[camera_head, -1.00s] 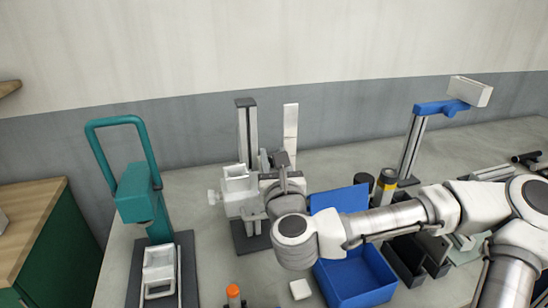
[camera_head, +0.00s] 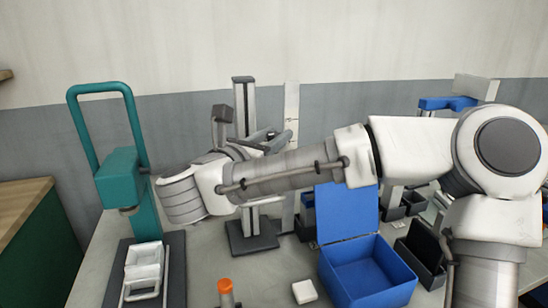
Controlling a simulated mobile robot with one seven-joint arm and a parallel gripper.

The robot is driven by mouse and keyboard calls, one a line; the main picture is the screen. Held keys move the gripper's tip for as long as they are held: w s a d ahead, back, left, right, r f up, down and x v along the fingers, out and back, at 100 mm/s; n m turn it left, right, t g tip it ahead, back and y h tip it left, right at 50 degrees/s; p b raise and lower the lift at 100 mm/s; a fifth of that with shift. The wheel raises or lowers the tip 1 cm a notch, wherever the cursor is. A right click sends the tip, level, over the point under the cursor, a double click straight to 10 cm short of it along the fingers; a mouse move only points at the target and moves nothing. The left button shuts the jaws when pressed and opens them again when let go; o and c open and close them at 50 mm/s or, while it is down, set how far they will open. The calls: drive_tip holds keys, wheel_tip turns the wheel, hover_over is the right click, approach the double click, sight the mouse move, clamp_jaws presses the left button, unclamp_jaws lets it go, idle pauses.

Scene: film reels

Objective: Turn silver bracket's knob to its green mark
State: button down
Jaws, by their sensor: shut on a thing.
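The silver bracket stand shows as an upright column (camera_head: 243,95) on a dark base plate (camera_head: 252,238), left of the middle. The bracket's body and its knob are hidden behind my arm, and I see no green mark. My gripper (camera_head: 268,141) is at the column, reaching in from the left with the wrist bent back. It is shut on what I take to be the knob, though its fingertips and the grip are mostly hidden.
A teal press (camera_head: 122,178) stands close left of my wrist. An open blue box (camera_head: 372,292) and a white block (camera_head: 304,291) are in front. An orange-topped item (camera_head: 225,286) stands nearby. A blue bracket (camera_head: 447,103) is at the back right, partly behind my arm.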

drive_tip(key=shift+f+m+g+h+b, duration=0.25)
drive_tip(key=shift+m+g+h+b, duration=0.9)
drive_tip(key=shift+b, duration=1.65)
drive_tip(key=shift+r+m+g+h+b, duration=0.15)
drive_tip(key=shift+m+g+h+b, duration=1.25)
drive_tip(key=shift+b, duration=2.15)
drive_tip(key=shift+n, duration=0.25)
drive_tip(key=c, duration=0.5)
unclamp_jaws()
drive_tip(key=shift+c, duration=0.2)
drive_tip(key=p+v, duration=0.3)
drive_tip(key=v, duration=1.4)
drive_tip(key=shift+a+f, duration=0.2)
drive_tip(key=shift+f, duration=0.05)
drive_tip(key=shift+s, duration=0.1)
